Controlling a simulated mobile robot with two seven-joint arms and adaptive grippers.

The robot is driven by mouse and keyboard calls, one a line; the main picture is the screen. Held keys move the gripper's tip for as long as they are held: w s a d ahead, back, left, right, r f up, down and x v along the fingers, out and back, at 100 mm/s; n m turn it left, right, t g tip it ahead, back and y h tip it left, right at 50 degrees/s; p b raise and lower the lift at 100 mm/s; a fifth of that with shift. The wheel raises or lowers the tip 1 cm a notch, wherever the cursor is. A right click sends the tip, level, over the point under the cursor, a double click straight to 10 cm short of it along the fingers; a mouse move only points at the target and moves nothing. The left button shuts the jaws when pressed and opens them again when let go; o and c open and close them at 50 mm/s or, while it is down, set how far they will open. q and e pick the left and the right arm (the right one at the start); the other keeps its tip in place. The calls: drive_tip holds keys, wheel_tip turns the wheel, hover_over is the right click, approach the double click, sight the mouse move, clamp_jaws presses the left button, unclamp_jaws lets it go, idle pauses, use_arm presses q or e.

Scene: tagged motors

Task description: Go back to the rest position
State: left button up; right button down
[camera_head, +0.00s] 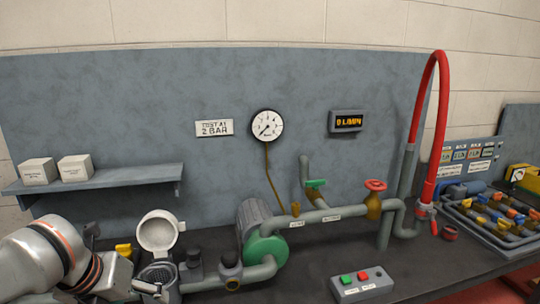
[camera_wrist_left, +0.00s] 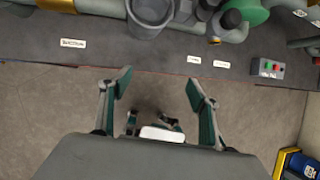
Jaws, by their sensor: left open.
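My left gripper (camera_wrist_left: 159,88) is open and empty in the left wrist view, its two fingers wide apart. It points down over the floor (camera_wrist_left: 60,110), just off the front edge of the dark bench (camera_wrist_left: 120,58). Nothing lies between the fingers. In the head view my left arm (camera_head: 40,258) comes in at the lower left, in front of the bench; its fingers do not show there. My right arm and gripper are in neither view.
Near my left arm stand a strainer with its lid open (camera_head: 158,232) and a green-fronted pump (camera_head: 266,248). A button box (camera_head: 361,283) lies at the bench front. A shelf (camera_head: 110,178) with two white boxes hangs at left. A red hose (camera_head: 436,130) arches at right.

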use_arm(q)
drive_tip(key=s+d+f+n+t+h, duration=0.1)
drive_tip(key=d+f+n+t, duration=0.35)
drive_tip(key=f+n, duration=0.75)
drive_tip(key=s+a+f+n+g+y, duration=0.1)
drive_tip(key=s+a+f+n+y, duration=0.3)
drive_tip(key=s+a+n, duration=0.35)
drive_tip(key=s+a+f+n+g+y, duration=0.2)
drive_tip(key=s+a+f+n+y, duration=0.15)
drive_tip(key=s+a+n, duration=0.4)
drive_tip(key=w+d+f+n+t+h, duration=0.2)
drive_tip(key=d+f+h, duration=0.5)
drive_tip(key=d+f, duration=0.8)
drive_tip(key=shift+f+n+t, duration=0.5)
drive_tip(key=shift+f+t, duration=0.2)
drive_tip(key=shift+t, duration=0.05)
drive_tip(key=shift+w, duration=0.1)
